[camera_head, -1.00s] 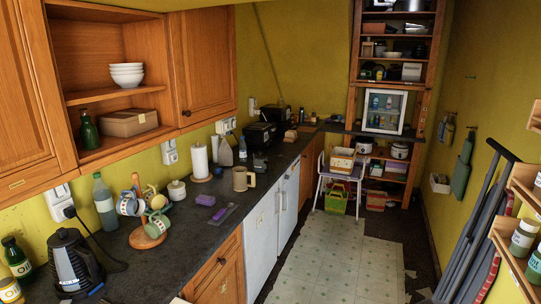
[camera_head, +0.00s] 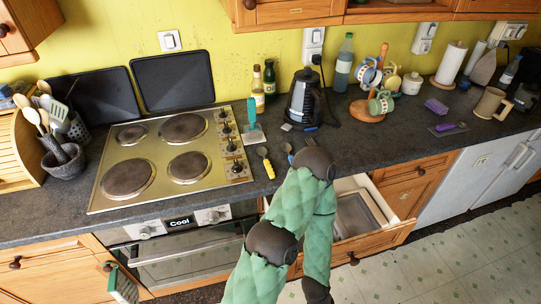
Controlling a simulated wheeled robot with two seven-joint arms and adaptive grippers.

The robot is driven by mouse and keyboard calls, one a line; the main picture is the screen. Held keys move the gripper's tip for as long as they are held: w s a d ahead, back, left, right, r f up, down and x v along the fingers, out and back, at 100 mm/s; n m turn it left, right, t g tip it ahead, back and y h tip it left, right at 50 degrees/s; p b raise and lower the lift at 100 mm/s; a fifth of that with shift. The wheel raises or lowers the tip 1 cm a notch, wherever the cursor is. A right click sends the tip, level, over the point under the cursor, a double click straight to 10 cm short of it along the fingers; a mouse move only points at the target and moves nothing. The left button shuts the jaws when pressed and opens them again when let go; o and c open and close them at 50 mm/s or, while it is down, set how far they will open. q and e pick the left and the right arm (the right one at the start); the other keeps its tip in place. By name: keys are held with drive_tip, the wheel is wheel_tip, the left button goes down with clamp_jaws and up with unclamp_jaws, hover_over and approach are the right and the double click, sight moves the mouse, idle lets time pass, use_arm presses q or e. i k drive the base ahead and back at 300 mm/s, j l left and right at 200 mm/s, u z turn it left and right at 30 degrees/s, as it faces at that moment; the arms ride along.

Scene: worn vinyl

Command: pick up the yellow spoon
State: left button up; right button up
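The yellow spoon (camera_head: 267,165) lies on the dark counter just right of the hob, near the counter's front edge. Its dark bowl points away and its yellow handle points toward the front. One of my arms, green and padded, rises from the bottom middle, bends beside the spoon's right and drops back down. I cannot be sure which arm it is. It does not cover the yellow spoon. Neither gripper shows clearly; the arm's dark lower end is cut by the bottom edge.
A similar spoon with a bluish handle (camera_head: 288,151) lies right of the yellow one, close behind my arm. A kettle (camera_head: 303,99) stands behind. An open drawer (camera_head: 385,238) juts out below the counter. The hob (camera_head: 148,150) is at left.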

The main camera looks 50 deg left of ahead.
sight(261, 151)
drive_tip(key=k+u, duration=0.15)
drive_tip(key=u, duration=1.55)
